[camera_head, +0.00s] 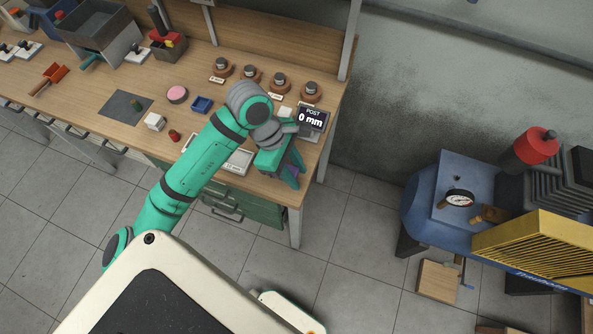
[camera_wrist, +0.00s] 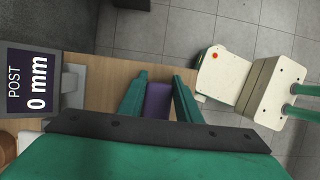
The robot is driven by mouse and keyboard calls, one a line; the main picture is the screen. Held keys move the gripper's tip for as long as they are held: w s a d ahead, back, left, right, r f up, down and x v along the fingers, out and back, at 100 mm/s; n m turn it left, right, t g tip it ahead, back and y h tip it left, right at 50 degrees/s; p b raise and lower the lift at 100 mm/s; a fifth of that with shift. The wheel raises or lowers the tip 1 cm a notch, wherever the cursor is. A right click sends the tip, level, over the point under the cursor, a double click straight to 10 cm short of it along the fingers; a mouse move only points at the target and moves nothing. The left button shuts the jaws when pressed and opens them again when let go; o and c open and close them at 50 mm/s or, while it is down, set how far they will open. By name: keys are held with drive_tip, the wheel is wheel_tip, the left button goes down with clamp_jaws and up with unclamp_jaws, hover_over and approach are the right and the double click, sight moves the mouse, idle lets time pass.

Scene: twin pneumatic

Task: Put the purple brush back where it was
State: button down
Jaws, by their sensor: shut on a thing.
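My gripper (camera_head: 292,178) is over the right end of the wooden workbench (camera_head: 130,75), near its front corner, pointing down. In the wrist view my gripper (camera_wrist: 160,76) has its two green fingers on either side of a purple piece (camera_wrist: 158,102), which I take to be the brush. It is shut on that piece. In the head view only a small purple patch (camera_head: 292,168) shows between the fingers. The brush's bristles and lower end cannot be made out.
A small display (camera_head: 313,118) reading "POST 0 mm" stands close behind my gripper. Several round wooden bases with grey knobs (camera_head: 280,82) line the back. A blue tray (camera_head: 202,105), a pink disc (camera_head: 177,94) and a white tray (camera_head: 239,161) lie left. A blue machine (camera_head: 455,205) stands right.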

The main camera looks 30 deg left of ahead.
drive_tip(key=c, duration=1.3)
unclamp_jaws()
drive_tip(key=shift+w+f, duration=0.1)
drive_tip(key=shift+f, duration=0.05)
drive_tip(key=v, duration=1.2)
